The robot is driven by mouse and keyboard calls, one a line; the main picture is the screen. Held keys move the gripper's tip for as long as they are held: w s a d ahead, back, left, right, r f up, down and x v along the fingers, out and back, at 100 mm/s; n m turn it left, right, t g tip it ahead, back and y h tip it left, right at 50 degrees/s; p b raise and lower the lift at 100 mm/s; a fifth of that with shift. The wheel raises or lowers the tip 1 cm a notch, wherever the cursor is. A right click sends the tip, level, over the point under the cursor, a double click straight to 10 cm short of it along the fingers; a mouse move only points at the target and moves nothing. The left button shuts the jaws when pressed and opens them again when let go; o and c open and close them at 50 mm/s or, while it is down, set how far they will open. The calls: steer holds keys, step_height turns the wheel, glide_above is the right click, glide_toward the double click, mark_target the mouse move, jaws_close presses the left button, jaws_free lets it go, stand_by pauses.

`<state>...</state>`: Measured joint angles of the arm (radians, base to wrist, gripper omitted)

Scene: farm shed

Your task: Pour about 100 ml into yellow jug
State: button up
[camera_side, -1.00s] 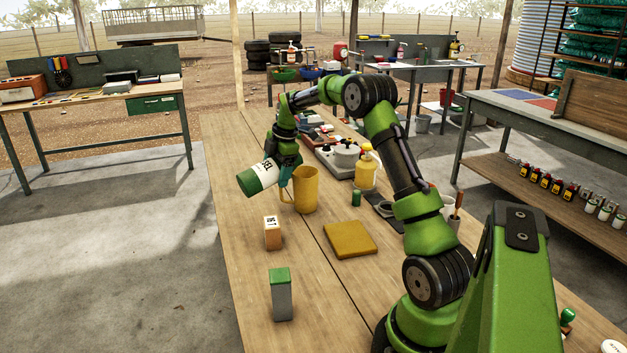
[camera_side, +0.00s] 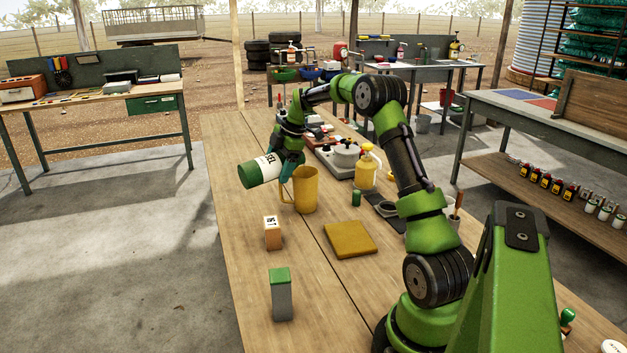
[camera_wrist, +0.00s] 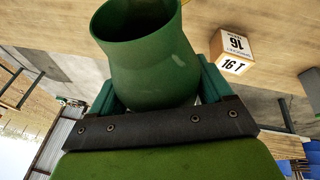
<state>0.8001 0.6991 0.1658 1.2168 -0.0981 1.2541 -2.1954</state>
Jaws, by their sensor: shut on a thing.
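The yellow jug (camera_side: 306,192) stands upright on the wooden bench in the side view, its handle to the left. My gripper (camera_side: 288,170) is just left of the jug's rim and is shut on a green bottle with a white label (camera_side: 262,171). The bottle lies tilted, nearly level, with its green end pointing left, away from the jug. Its other end is hidden by the gripper. In the wrist view my gripper (camera_wrist: 160,92) clasps the green bottle (camera_wrist: 150,70), whose dark round end faces up the picture. No liquid stream is visible.
A small green cylinder (camera_side: 356,198) and a yellow container (camera_side: 366,172) stand right of the jug.

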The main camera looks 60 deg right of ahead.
steer(key=shift+w+a+r+y, duration=0.15)
steer(key=shift+a+r+y, duration=0.15)
steer(key=shift+a, duration=0.15)
stand_by(0.4)
steer(key=shift+t, duration=0.4)
stand_by(1.4)
steer(key=shift+w+a+f, duration=0.1)
steer(key=shift+w+a, duration=0.05)
steer(key=shift+a, duration=0.1)
steer(key=shift+w+a+f+g+h, duration=0.1)
steer(key=shift+a+f+g+h, duration=0.05)
steer(key=shift+f+g+h, duration=0.4)
steer(key=shift+w+a+f+g+h, duration=0.1)
steer(key=shift+f+g+h, duration=0.25)
steer(key=shift+h, duration=0.3)
steer(key=shift+a+f, duration=0.1)
steer(key=shift+f, duration=0.05)
steer(key=shift+h, duration=0.3)
steer(key=shift+g+h, duration=0.3)
stand_by(0.4)
